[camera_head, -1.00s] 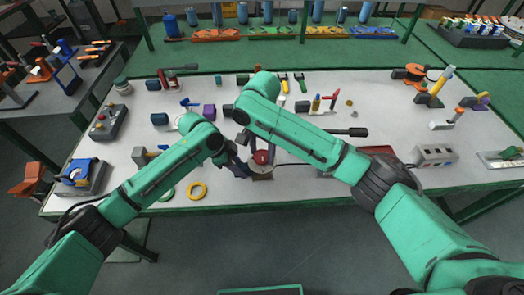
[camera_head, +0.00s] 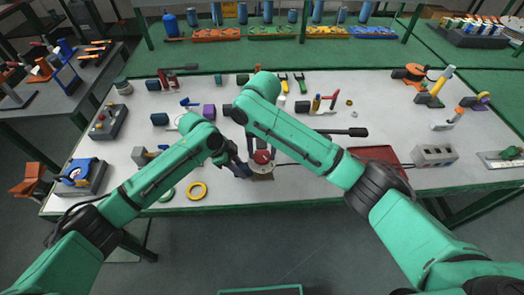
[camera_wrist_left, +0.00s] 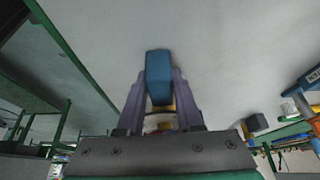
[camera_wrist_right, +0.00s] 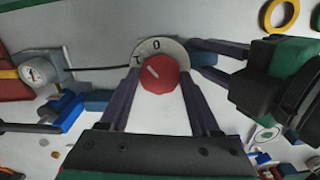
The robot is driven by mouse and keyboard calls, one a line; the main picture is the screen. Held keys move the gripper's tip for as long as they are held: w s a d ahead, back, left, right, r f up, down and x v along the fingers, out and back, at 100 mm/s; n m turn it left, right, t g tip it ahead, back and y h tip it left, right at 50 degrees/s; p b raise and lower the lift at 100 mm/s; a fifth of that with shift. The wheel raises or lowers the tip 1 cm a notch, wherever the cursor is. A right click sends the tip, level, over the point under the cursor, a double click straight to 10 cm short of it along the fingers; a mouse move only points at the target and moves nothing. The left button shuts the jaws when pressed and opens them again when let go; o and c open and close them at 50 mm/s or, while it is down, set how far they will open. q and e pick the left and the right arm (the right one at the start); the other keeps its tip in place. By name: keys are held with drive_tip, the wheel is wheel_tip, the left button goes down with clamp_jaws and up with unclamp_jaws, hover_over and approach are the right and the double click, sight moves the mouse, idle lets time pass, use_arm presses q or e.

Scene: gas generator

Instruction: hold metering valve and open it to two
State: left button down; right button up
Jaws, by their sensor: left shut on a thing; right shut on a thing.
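The metering valve shows in the head view as a red knob (camera_head: 262,157) on a round pale dial (camera_head: 262,168) near the table's front edge. In the right wrist view the red knob (camera_wrist_right: 159,74) sits between the fingers of my right gripper (camera_wrist_right: 159,80), which is shut on it. A white line on the knob points up and left, about towards the mark left of the 0 on the dial (camera_wrist_right: 160,46). My left gripper (camera_wrist_left: 158,80) is shut on a blue block-shaped part (camera_wrist_left: 158,68), apparently the valve's side. Its fingers reach the dial from the right in the right wrist view.
A yellow ring (camera_head: 197,190) lies left of the valve. A red tray (camera_head: 378,156) and a grey box (camera_head: 435,155) stand to the right. A gauge (camera_wrist_right: 35,72) with a dark hose shows in the right wrist view. Several tools lie behind the arms.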

sight(262, 155)
drive_tip(key=n, duration=0.4)
drive_tip(key=shift+n, duration=0.3)
drive_tip(key=n, duration=0.4)
drive_tip(key=shift+n, duration=0.3)
drive_tip(key=n, duration=0.4)
drive_tip(key=shift+n, duration=2.1)
drive_tip(key=o, duration=1.4)
drive_tip(key=shift+r, duration=0.1)
wheel_tip(262, 155, up, 12)
drive_tip(key=shift+f, duration=0.1)
